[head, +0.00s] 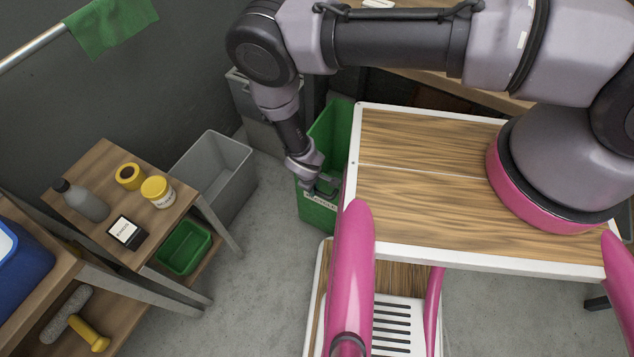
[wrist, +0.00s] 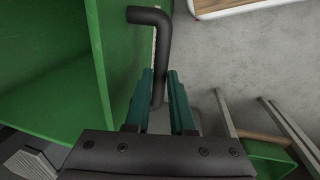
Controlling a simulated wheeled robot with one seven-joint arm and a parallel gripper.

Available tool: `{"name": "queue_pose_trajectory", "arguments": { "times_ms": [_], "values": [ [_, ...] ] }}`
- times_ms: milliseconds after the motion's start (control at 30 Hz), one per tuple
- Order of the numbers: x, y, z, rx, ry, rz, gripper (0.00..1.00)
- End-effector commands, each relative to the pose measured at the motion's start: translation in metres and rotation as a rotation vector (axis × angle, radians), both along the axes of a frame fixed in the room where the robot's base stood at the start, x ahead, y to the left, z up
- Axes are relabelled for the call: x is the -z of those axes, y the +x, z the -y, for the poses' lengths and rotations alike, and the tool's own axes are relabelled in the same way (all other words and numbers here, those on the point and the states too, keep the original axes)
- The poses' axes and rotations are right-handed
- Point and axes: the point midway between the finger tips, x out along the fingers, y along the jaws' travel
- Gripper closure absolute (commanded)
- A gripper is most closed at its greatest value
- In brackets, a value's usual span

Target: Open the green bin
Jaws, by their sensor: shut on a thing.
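The green bin (head: 334,128) stands in the middle of the head view, against the left side of the wood-topped cart. Its inside shows from above, and a white label is on its front. In the wrist view the bin (wrist: 45,65) fills the left side, with its wall edge and part of its inside in sight. My gripper (head: 325,186) is at the bin's front. In the wrist view its teal fingers are shut around the straight part of a bent black handle (wrist: 163,42). Where the handle joins the bin is hidden.
The wooden cart top (head: 430,190) stands right of the bin. A grey open bin (head: 218,166) and a wooden side table (head: 108,165) with a bottle and yellow items stand left. A small green tray (head: 184,247) sits below. Grey floor between is clear.

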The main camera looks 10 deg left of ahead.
Motion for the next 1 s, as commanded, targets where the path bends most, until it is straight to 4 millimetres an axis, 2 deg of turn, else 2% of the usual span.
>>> {"name": "queue_pose_trajectory", "arguments": {
  "times_ms": [267, 300, 367, 767, 867, 1000],
  "values": [
    [0.0, -0.001, 0.0, 0.001, 0.0, -0.001, 1.0],
    [0.0, -0.001, 0.0, 0.001, 0.0, -0.001, 0.7],
    [0.0, -0.001, 0.0, 0.001, 0.0, -0.001, 0.48],
    [-0.006, -0.001, -0.002, 0.0, 0.001, 0.0, 0.48],
    [-0.019, -0.003, -0.003, 0.0, 0.002, 0.001, 0.48],
    [-0.047, -0.009, -0.005, -0.001, 0.002, 0.0, 0.48]
  ]
}}
